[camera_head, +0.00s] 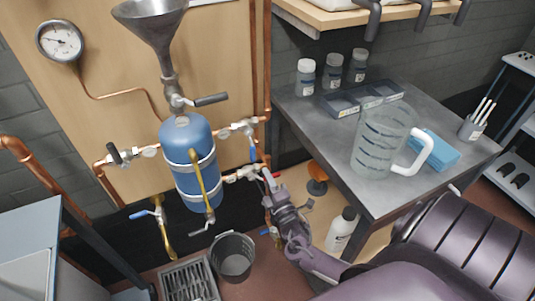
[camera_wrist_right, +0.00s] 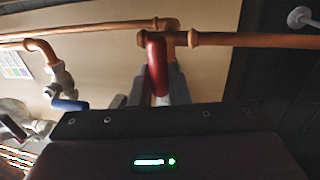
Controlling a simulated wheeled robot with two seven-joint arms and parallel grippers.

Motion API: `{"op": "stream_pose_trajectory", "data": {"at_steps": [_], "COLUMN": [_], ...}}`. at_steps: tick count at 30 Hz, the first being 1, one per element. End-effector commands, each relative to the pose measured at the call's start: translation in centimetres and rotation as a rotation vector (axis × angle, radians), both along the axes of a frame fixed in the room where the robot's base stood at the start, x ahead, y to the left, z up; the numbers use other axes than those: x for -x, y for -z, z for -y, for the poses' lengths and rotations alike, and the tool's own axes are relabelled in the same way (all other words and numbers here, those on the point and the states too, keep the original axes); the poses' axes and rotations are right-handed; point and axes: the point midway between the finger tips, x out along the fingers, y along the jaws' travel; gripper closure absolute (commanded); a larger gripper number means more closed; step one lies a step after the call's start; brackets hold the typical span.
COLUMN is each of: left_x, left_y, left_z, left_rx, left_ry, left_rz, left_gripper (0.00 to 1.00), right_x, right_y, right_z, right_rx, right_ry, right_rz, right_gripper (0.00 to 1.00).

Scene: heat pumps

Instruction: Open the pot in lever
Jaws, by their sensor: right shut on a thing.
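A blue tank (camera_head: 187,135) with white bands hangs on the wooden panel, with pipes and valves on both sides. My right gripper (camera_head: 271,185) is to the right of the tank, at the end of the valve pipe. It is shut on a red lever (camera_wrist_right: 157,62), which stands upright between the fingers in the wrist view, just below a copper pipe (camera_wrist_right: 250,40). In the head view only a little of the red lever (camera_head: 267,175) shows, because the gripper covers much of it. My left gripper is not in view.
A steel funnel (camera_head: 150,22) sits above the tank. A dark bucket (camera_head: 233,258) and a floor grate (camera_head: 188,283) lie below. A workbench (camera_head: 310,117) with a clear jug (camera_head: 382,140) stands to the right, close to my right arm. A white bottle (camera_head: 341,232) stands under it.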

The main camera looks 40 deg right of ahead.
Motion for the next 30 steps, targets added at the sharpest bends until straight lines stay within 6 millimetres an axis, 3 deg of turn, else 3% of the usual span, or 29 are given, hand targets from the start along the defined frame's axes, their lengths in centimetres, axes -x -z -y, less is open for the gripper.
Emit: {"op": "stream_pose_trajectory", "data": {"at_steps": [8,9,13,23,30], "left_x": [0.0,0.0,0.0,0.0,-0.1], "left_y": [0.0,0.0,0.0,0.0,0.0], "left_z": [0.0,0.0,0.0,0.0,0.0], "left_rx": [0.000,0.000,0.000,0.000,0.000], "left_ry": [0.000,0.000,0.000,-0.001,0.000], "left_rz": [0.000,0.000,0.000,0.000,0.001], "left_gripper": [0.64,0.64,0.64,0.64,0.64], "right_x": [-0.1,-0.1,-0.1,0.5,4.2], "right_y": [-0.2,-0.2,-0.1,0.1,0.9], "right_z": [0.1,0.1,0.1,-0.1,-1.0], "right_rx": [0.007,0.007,0.005,0.002,0.001], "right_ry": [0.001,0.001,0.001,0.000,0.000], "right_rz": [0.003,0.004,0.003,0.000,-0.002], "right_gripper": [1.00,0.81,0.67,0.67,0.67]}}
